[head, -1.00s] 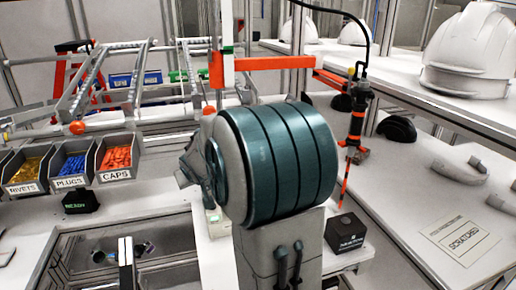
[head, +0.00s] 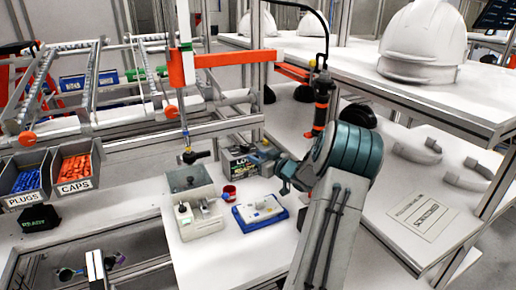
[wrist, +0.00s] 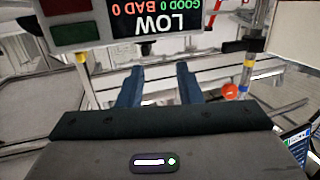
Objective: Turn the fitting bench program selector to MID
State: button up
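The fitting bench display box (head: 240,163) stands at the back of the white bench panel in the head view. In the wrist view its screen (wrist: 155,18) appears upside down and reads LOW, GOOD 0, BAD 0. I cannot make out the selector knob clearly in either view. My gripper (head: 262,155) is at the right side of the display box in the head view. In the wrist view my gripper (wrist: 160,85) has its two blue fingers apart with nothing seen between them. I cannot tell whether it touches the box.
A grey fixture (head: 198,217), a red cup (head: 229,192) and a blue-based device (head: 261,212) sit in front of the box. A hanging black-and-orange tool (head: 321,100) is behind my arm. Part bins (head: 75,168) stand at left. White helmets (head: 423,45) are on the shelf.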

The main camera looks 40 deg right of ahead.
aim_at(245, 147)
jog(key=s+d+t+y, duration=0.1)
jog(key=s+d, duration=0.2)
jog(key=s, duration=0.1)
jog(key=w+p, duration=0.1)
jog(key=w, duration=0.3)
jog(key=w+a+p, duration=0.1)
jog(key=w, duration=0.4)
jog(key=w+p, duration=0.1)
jog(key=w, duration=0.3)
jog(key=shift+w+a+f+p, duration=0.15)
jog(key=shift+f+p, duration=0.25)
grip_shut()
